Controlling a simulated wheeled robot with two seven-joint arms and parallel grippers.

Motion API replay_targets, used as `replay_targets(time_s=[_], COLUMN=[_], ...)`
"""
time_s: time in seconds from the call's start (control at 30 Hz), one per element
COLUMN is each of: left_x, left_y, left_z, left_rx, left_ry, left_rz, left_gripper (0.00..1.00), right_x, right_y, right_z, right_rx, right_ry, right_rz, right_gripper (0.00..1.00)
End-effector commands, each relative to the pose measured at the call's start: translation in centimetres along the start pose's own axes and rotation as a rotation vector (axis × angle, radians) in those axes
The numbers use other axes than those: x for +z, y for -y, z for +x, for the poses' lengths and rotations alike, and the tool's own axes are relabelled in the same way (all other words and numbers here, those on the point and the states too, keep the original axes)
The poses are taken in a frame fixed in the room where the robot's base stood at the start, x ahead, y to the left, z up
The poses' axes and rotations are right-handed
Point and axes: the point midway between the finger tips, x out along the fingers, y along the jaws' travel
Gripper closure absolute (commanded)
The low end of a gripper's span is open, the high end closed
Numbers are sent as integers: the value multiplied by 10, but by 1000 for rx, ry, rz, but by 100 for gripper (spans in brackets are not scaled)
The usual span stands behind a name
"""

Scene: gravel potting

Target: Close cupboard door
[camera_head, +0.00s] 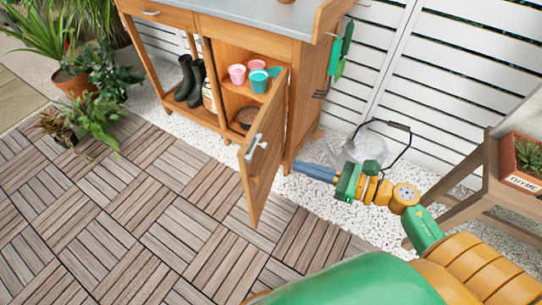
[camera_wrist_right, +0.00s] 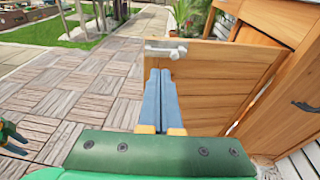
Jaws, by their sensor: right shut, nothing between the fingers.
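The wooden cupboard door (camera_head: 265,165) stands wide open, swung out from the cupboard (camera_head: 303,100) towards me. Its grey handle (camera_head: 256,147) is near the free edge and also shows in the right wrist view (camera_wrist_right: 166,50). My right gripper (camera_head: 297,167) is shut and empty, to the right of the door. In the right wrist view its blue-grey fingertips (camera_wrist_right: 160,72) point at the door panel (camera_wrist_right: 218,72), just below the handle. I cannot tell whether they touch it.
Pink and teal pots (camera_head: 258,80) stand on a cupboard shelf; black boots (camera_head: 190,80) stand to the left. A bucket with a dark handle (camera_head: 370,150) is behind my right gripper. A wooden stand (camera_head: 485,190) is at right. The decking left of the door is clear.

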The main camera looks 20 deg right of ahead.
Motion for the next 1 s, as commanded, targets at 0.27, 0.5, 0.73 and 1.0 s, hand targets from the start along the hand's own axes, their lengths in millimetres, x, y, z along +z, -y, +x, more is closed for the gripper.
replay_targets(time_s=[0.27, 0.5, 0.73, 1.0], left_x=[-2, -2, -2, -2], left_y=[1, 2, 2, 2], left_z=[-11, -13, -13, -12], left_rx=[-1, -2, -3, -2], left_ry=[-2, -2, -2, -1], left_rz=[0, 0, 0, 0], left_gripper=[50, 50, 50, 50], right_x=[3, 0, 0, 0], right_y=[1, 1, 0, 2], right_z=[58, 82, 84, 88], right_rx=[-2, -2, -2, -10], right_ry=[6, 2, 1, 2], right_rz=[4, 5, 5, 7], right_gripper=[100, 100, 100, 100])
